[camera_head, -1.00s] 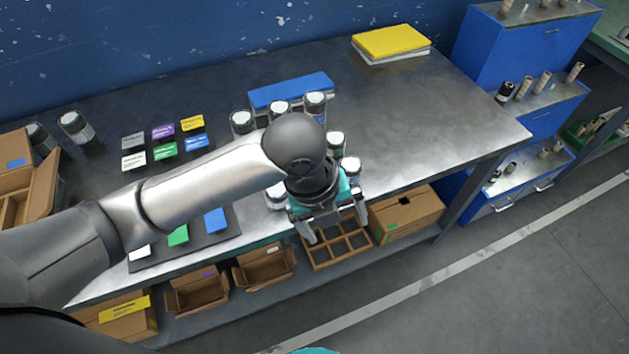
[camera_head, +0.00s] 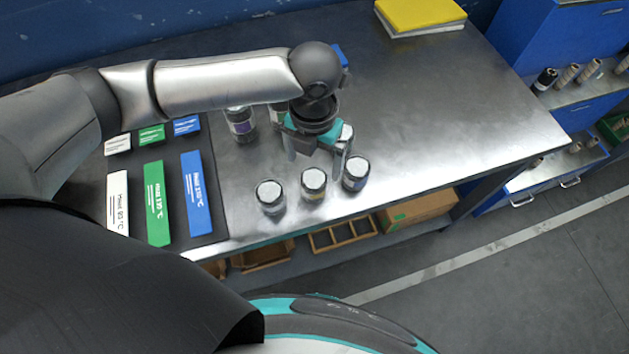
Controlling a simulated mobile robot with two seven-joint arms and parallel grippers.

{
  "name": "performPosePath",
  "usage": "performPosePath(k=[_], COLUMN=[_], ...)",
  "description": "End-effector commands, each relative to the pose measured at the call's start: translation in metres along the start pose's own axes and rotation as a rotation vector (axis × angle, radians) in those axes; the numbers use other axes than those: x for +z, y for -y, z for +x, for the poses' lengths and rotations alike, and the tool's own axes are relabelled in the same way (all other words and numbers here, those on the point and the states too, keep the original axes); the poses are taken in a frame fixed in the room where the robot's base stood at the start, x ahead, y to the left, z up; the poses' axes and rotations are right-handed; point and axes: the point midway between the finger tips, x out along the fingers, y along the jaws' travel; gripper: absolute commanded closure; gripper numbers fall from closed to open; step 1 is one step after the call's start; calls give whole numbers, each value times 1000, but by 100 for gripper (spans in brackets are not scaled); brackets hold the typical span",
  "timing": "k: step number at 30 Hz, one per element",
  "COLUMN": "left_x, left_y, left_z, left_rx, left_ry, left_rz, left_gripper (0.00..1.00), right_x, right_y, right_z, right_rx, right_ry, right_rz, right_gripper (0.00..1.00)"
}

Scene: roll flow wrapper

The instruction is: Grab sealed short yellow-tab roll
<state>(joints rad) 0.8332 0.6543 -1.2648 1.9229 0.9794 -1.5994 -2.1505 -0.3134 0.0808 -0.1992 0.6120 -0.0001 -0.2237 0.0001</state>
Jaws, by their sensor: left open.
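Several dark rolls with white tops stand upright on the metal table. In the front row are a left roll (camera_head: 270,197), a middle roll (camera_head: 313,184) with what looks like a bit of yellow low on its side, and a right roll (camera_head: 355,174). Another roll (camera_head: 345,136) stands just behind my gripper's right finger, partly hidden. A purple-labelled roll (camera_head: 240,123) stands further left. My left gripper (camera_head: 315,157) points down, open, above and just behind the middle front roll. Nothing shows between its fingers. My right gripper is out of view.
A dark mat with white, green (camera_head: 157,205) and blue (camera_head: 196,195) cards lies left of the rolls. A yellow-topped stack (camera_head: 420,15) lies at the back. Cardboard boxes (camera_head: 420,209) sit on the shelf below. The table's right side is clear.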

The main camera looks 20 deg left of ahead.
Motion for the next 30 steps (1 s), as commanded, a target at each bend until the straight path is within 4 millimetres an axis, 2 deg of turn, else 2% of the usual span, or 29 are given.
performPosePath(k=[1, 3, 11, 19, 23, 30], left_x=[0, 0, 0, 0, 0, 1], left_y=[0, 0, 0, 0, -1, -1], left_z=[13, 24, 43, 82, 90, 90], left_rx=[0, 0, -1, 0, 1, 1], left_ry=[-2, -2, 1, 0, 1, 2], left_rz=[-1, -1, -1, -1, 0, 1], left_gripper=[0, 0, 0, 0, 0, 2], right_x=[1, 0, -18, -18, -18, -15], right_y=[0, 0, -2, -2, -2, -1], right_z=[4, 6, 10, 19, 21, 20], right_rx=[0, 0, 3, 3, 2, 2], right_ry=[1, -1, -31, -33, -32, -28], right_rz=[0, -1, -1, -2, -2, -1], right_gripper=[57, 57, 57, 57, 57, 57])
